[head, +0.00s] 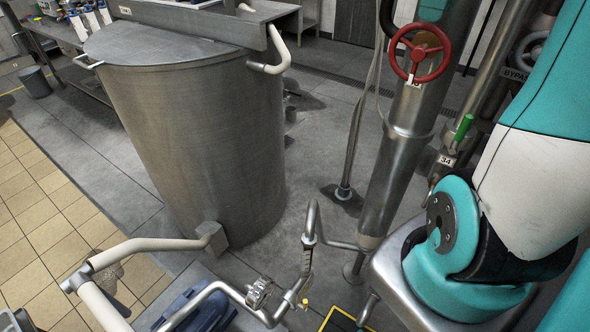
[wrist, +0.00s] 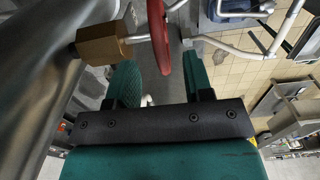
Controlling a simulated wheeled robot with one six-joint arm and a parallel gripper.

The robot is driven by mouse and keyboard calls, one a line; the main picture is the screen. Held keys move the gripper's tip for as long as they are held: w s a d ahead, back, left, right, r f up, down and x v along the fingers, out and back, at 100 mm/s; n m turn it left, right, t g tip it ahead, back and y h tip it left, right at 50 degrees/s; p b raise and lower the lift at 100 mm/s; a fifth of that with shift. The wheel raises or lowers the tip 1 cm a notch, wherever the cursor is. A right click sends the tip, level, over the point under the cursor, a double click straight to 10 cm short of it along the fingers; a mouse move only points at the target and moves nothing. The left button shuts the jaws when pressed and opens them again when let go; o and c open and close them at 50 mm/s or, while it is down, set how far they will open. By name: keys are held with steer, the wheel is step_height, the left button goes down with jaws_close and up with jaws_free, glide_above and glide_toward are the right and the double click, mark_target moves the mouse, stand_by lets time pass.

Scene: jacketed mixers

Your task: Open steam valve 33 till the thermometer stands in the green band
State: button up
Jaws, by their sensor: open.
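A red handwheel (head: 418,52) is on a brass valve on the upright steel pipe, upper right in the head view. Its white tag (head: 415,83) is partly covered by the rim, so I cannot read it fully. In the wrist view a red wheel (wrist: 159,35) shows edge-on, its stem running left to a brass body (wrist: 103,46). My gripper (wrist: 160,66) is open, its green fingers to either side of the wheel's lower end in the picture. I see no contact and cannot tell the depth gap. My gripper is not clearly seen in the head view. No thermometer is visible.
A valve with a green lever (head: 463,127), tagged 34, and a pipe marked BYPASS (head: 515,75) stand right of the red wheel. A large steel vessel (head: 190,130) stands left. Bent pipework (head: 235,293) crosses the front. Grey floor (head: 318,130) is open between vessel and pipe.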

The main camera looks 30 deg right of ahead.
step_height(320, 180, up, 9)
steer(key=w+a+f+m+b, duration=0.1)
steer(key=w+a+f+b, duration=0.15)
steer(key=a+f, duration=0.5)
steer(key=w+a+f+b, duration=0.2)
steer(key=a+f+b, duration=0.2)
steer(key=a+f, duration=0.35)
steer(key=s+a+f+y+b, duration=0.1)
steer(key=s+a+f+b, duration=0.1)
steer(key=a+f, duration=0.5)
steer(key=s+a+f+m+t+y+b, duration=0.1)
steer(key=s+a+f+b, duration=0.2)
steer(key=s+a+f, duration=0.2)
step_height(320, 180, down, 3)
steer(key=shift+a+r, duration=0.1)
steer(key=shift+a, duration=1.05)
steer(key=s+a+f+n+g+y, duration=0.1)
steer(key=s+a+f+n+y, duration=0.1)
steer(key=s+a+n, duration=0.2)
steer(key=shift+s+a+n, duration=0.3)
steer(key=shift+s+a, duration=0.6)
steer(key=shift+s, duration=0.25)
stand_by(2.0)
